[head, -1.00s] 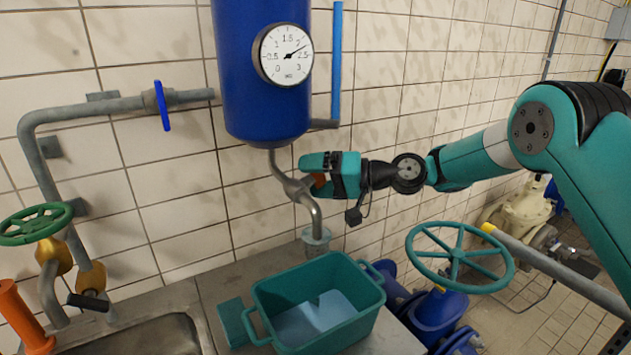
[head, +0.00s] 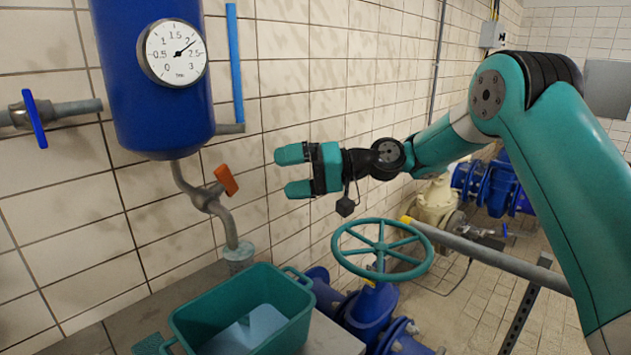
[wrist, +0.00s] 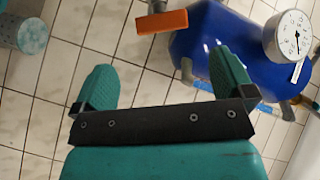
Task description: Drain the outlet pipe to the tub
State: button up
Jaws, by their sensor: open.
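The teal tub (head: 192,325) stands on the counter below and holds light blue liquid (head: 247,330). My gripper (head: 291,171) is open and empty, right of the orange handle and apart from it. In the wrist view its two fingers (wrist: 162,84) are spread with nothing between them.
A round gauge (head: 175,53) is on the tank, with a blue sight tube (head: 234,65) beside it. A teal handwheel (head: 382,250) on blue pipework stands below my gripper. A blue valve lever (head: 35,118) is on the left pipe. The wall is close behind.

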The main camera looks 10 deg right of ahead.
jog(key=p+v, duration=0.4)
jog(key=p, duration=0.8)
jog(key=shift+d+r+p, duration=0.2)
jog(key=shift+d+p, duration=0.15)
jog(key=shift+s+f, duration=0.1)
jog(key=shift+f, duration=0.05)
dwell(6.3)
